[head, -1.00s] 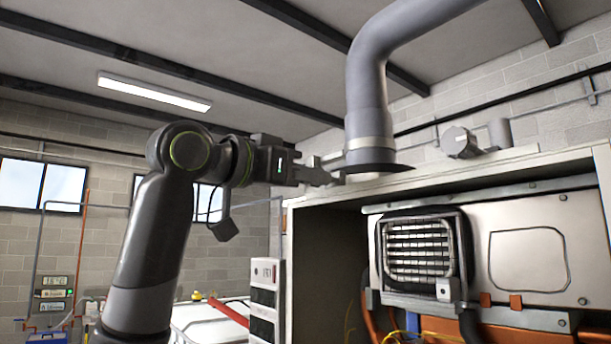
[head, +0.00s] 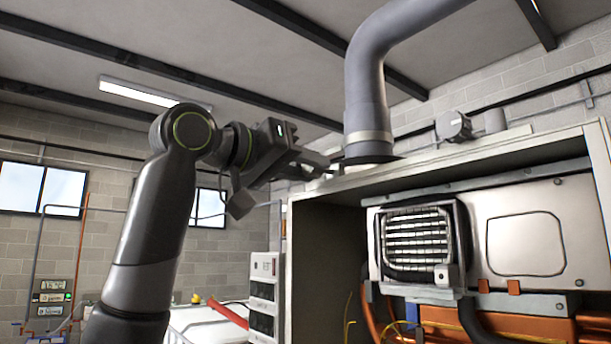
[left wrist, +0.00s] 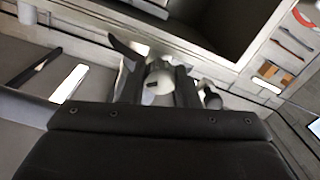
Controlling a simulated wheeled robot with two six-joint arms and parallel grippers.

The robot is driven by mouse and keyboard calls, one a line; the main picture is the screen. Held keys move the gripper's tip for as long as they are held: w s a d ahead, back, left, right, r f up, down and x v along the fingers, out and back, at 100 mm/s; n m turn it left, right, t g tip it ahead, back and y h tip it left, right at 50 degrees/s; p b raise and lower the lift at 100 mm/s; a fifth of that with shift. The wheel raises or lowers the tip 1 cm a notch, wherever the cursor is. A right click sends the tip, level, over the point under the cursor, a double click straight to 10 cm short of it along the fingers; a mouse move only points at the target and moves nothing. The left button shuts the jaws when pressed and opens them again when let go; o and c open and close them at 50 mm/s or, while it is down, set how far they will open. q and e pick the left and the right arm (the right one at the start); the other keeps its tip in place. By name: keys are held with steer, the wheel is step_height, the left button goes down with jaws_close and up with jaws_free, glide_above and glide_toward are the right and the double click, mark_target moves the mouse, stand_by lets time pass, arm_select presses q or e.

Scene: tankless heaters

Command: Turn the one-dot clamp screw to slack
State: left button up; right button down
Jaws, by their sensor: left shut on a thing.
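A grey flue pipe (head: 368,100) rises from the heater cabinet top, with a pale clamp band (head: 368,138) around its lower end. My left gripper (head: 322,166) reaches in from the left at the band's height, beside the pipe base. In the left wrist view, the left gripper (left wrist: 158,90) is shut on a small pale rounded piece, the clamp screw (left wrist: 159,77), which sits between its two dark fingers. A dark slot or mark shows on it. I cannot make out a dot mark. In the head view the screw is hidden by the fingers. My right gripper is not in view.
The open heater cabinet (head: 300,250) stands close below and right of the gripper. Its metal heater unit (head: 525,245) sits inside. A round grey fitting (head: 455,126) stands on top, right of the pipe. Free air lies left of the cabinet, above a bench.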

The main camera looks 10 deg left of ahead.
arm_select(q)
steer(key=n+b, duration=0.2)
steer(key=n, duration=0.2)
steer(key=shift+n, duration=0.3)
steer(key=shift+r+n+b, duration=0.15)
steer(key=shift+n+b, duration=0.6)
steer(key=shift+n, duration=1.15)
steer(key=o, duration=1)
steer(key=shift+s+a, duration=0.1)
